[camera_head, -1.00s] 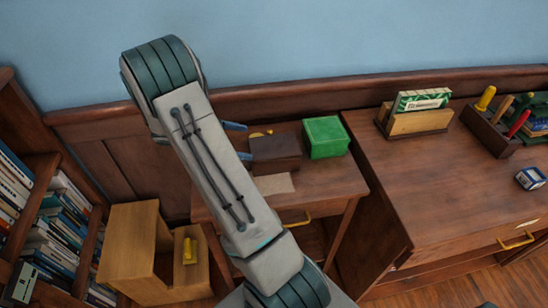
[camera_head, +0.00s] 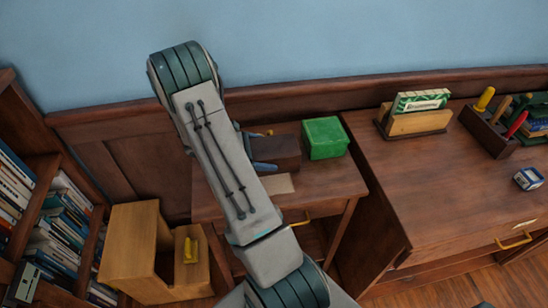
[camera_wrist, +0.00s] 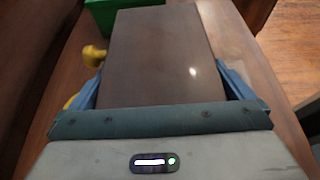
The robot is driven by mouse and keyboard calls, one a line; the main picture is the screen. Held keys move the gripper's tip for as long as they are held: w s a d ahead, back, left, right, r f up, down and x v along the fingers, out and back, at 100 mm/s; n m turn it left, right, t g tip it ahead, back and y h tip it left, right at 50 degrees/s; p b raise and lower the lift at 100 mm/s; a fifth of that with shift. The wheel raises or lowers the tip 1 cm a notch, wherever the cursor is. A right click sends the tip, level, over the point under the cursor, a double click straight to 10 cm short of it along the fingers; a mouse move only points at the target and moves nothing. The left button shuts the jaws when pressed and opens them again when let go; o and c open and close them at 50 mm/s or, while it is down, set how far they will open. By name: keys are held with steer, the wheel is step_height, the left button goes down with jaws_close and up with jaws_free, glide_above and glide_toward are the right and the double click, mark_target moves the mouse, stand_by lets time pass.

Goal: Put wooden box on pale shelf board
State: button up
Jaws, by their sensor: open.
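The wooden box (camera_head: 284,152) is a dark brown block on the small wooden table, partly hidden by my arm in the head view. In the wrist view the box (camera_wrist: 160,50) fills the space between the blue fingers of my gripper (camera_wrist: 160,78). The gripper is open, with one finger on each side of the box; I cannot tell whether they touch it. A pale flat board (camera_head: 279,184) lies on the table in front of the box. A pale wood shelf unit (camera_head: 131,240) stands at left; I cannot tell which is the task's board.
A green box (camera_head: 325,138) stands right of the wooden box. A yellow object (camera_wrist: 93,56) is beside the left finger. Another yellow item (camera_head: 190,250) sits on the pale unit. A bookcase (camera_head: 35,165) is at left, and a larger desk (camera_head: 440,190) at right.

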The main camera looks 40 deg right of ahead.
steer(key=c, duration=1.2)
steer(key=shift+r, duration=0.15)
